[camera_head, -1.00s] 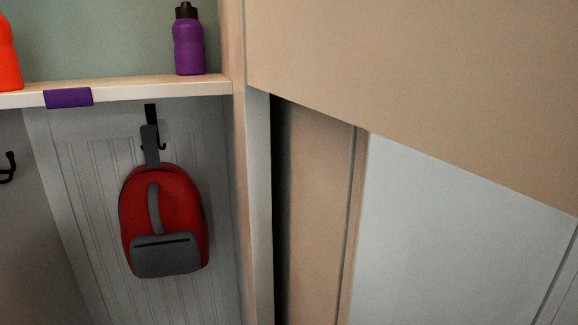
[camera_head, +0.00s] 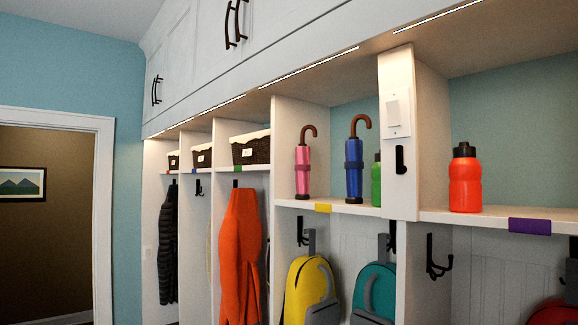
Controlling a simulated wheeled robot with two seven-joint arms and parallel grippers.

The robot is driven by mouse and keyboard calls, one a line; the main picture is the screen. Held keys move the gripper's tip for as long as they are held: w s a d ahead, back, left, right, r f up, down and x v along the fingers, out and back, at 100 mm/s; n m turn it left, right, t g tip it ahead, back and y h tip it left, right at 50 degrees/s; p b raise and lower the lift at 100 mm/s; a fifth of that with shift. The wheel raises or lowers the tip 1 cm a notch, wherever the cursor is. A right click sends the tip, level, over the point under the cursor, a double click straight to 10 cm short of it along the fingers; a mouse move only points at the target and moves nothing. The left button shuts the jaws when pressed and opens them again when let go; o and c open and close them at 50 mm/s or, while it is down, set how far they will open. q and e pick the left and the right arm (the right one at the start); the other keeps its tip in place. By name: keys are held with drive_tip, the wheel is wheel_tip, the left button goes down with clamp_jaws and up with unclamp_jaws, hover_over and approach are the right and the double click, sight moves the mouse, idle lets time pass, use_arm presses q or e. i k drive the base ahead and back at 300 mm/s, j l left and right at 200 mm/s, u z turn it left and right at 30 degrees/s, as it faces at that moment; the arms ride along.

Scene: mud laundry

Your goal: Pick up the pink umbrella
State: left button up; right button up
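The pink umbrella (camera_head: 303,168) stands upright on the upper cubby shelf, with a brown hooked handle at its top. It is at the left end of its compartment, above a yellow label. A blue umbrella (camera_head: 354,167) with a similar brown hook stands to its right, a small gap apart. Neither of my grippers shows in the head view.
A green bottle (camera_head: 376,181) stands right of the blue umbrella, partly hidden by a white divider (camera_head: 398,150). An orange-red bottle (camera_head: 465,180) stands in the right compartment. Yellow (camera_head: 308,290) and teal (camera_head: 374,292) backpacks hang below the shelf. Wicker baskets (camera_head: 250,150) fill cubbies farther left.

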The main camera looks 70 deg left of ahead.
sight(302, 167)
drive_tip(key=u, duration=1.35)
